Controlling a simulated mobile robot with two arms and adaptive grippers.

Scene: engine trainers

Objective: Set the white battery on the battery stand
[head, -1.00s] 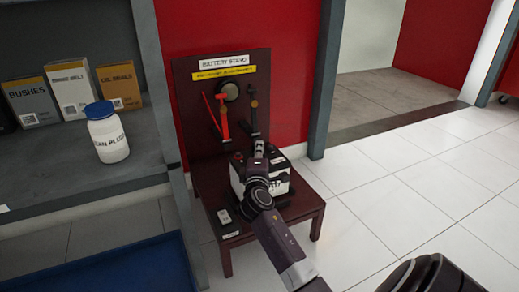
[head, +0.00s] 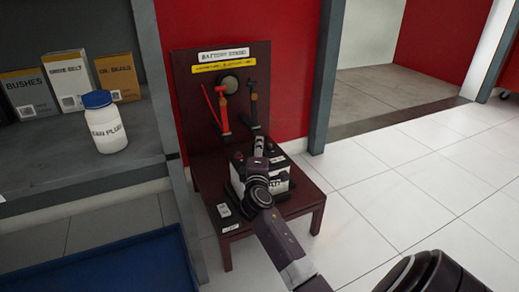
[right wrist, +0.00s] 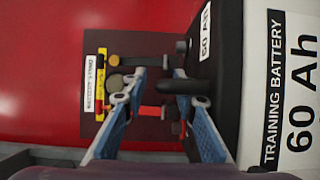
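The white battery (head: 276,182), with a dark top, sits on the seat of the dark red-brown battery stand (head: 304,205). In the right wrist view its labelled side (right wrist: 290,90) fills the right edge, and a dark handle-like part (right wrist: 188,87) sticks out towards the fingers. My right gripper (head: 259,145) is above the battery, its arm hiding part of the battery's front. In the right wrist view its two blue-padded fingers (right wrist: 157,72) are apart, with the handle-like part across the right finger; nothing is clamped between them. My left gripper is not in view.
The stand's back panel (head: 190,100) carries a red clamp (head: 221,105) and a dark clamp (head: 254,100) behind the battery. Left is a grey shelf (head: 60,165) with boxes and a white bottle (head: 107,128). Open tiled floor (head: 410,190) lies to the right.

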